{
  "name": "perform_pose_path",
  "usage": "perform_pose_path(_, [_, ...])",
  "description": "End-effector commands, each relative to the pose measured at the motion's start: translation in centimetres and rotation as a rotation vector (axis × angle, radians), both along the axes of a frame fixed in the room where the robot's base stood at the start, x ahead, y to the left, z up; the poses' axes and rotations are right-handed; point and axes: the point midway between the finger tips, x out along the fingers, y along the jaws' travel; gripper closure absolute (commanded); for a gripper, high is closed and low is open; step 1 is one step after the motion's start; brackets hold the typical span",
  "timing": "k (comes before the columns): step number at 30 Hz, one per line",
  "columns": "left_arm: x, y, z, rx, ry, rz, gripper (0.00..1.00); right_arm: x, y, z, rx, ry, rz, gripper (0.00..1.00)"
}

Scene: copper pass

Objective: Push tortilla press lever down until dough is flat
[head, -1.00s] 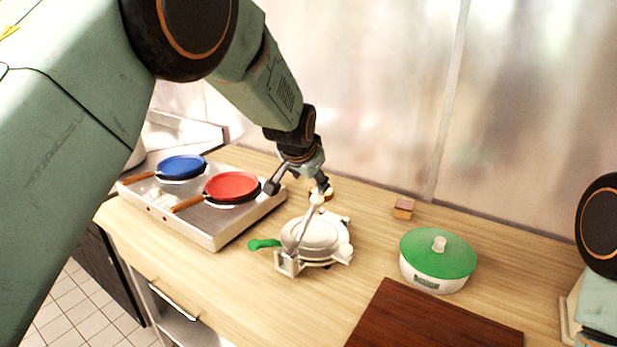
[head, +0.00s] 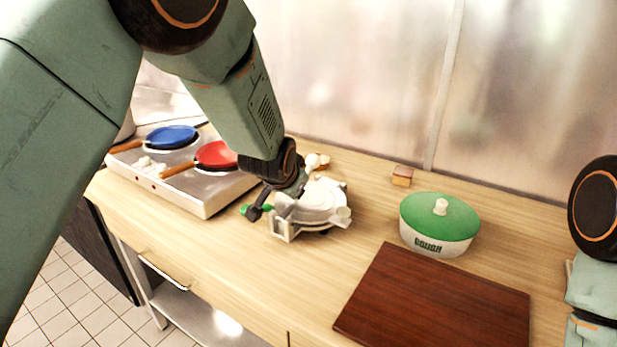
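The pale tortilla press (head: 318,203) stands on the wooden counter in the middle of the head view. Its round top plate lies low over the base, and a green handle (head: 268,207) sticks out to its left. A white knob (head: 312,161) shows behind the press, beside my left wrist. My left gripper (head: 258,207) is low at the press's left side, with one dark finger crossing in front of the green handle. Its other finger is hidden, so its opening and any contact are unclear. No dough is visible in the press. My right gripper is out of view.
A stove with a blue pan (head: 171,136) and a red pan (head: 217,154) stands left. A white dough pot (head: 436,238) with a green lid, a brown board (head: 437,302) and a small wooden block (head: 402,176) lie right. The counter's front is clear.

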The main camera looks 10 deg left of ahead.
Motion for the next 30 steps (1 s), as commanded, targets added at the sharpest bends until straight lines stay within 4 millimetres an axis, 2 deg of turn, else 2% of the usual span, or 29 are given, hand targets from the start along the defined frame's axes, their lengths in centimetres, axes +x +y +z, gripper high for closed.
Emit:
perform_pose_path(1, [-0.5, 0.2, -1.5, -0.007, -0.039, 0.003, 0.99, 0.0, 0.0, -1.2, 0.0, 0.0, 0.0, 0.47])
perform_pose_path(3, [-1.0, 0.3, -2.2, -0.019, -0.105, 0.005, 1.0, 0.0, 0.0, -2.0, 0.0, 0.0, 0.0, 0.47])
perform_pose_path(9, [-2.6, 0.4, -2.4, -0.075, -0.318, 0.001, 1.0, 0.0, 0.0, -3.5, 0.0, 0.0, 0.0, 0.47])
perform_pose_path(14, [-4.1, 0.2, -0.4, -0.138, -0.501, -0.011, 1.0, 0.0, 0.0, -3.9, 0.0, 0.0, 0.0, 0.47])
perform_pose_path(18, [-5.0, -0.1, 2.3, -0.195, -0.646, -0.026, 1.0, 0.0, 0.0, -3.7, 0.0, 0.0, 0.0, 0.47])
perform_pose_path(22, [-5.1, -0.5, 4.5, -0.237, -0.747, -0.038, 1.0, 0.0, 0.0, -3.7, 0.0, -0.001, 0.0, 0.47])
perform_pose_path(26, [-4.9, -0.7, 5.5, -0.257, -0.789, -0.042, 1.0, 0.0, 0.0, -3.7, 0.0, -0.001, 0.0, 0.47])
perform_pose_path(30, [-3.7, -0.8, 5.5, -0.263, -0.791, -0.04, 1.0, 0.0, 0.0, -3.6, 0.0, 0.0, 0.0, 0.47])
